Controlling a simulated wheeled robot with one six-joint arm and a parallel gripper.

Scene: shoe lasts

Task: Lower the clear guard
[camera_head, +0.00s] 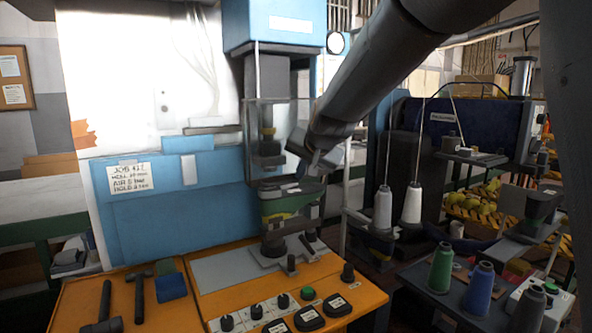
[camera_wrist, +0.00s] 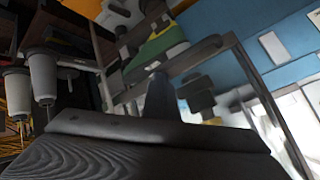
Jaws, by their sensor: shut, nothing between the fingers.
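The clear guard (camera_head: 255,120) is a see-through framed panel in front of the blue press's head. Its lower edge hangs around the level of the top of the green shoe last (camera_head: 285,203), which sits on the press post. My gripper (camera_head: 308,163) is shut and empty, at the lower right of the guard. In the wrist view the shut fingertips (camera_wrist: 159,88) overlap the guard's grey bar (camera_wrist: 195,56); I cannot tell whether they touch it. The green last (camera_wrist: 160,45) shows beyond that bar. My arm hides part of the guard's right side.
An orange bench (camera_head: 160,312) carries a control panel with black knobs and a green button (camera_head: 308,293). A hammer (camera_head: 139,292) lies at left. Thread cones (camera_head: 383,210) and a dark sewing machine (camera_head: 450,125) stand to the right. A thin upright rod (camera_head: 344,190) is near my gripper.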

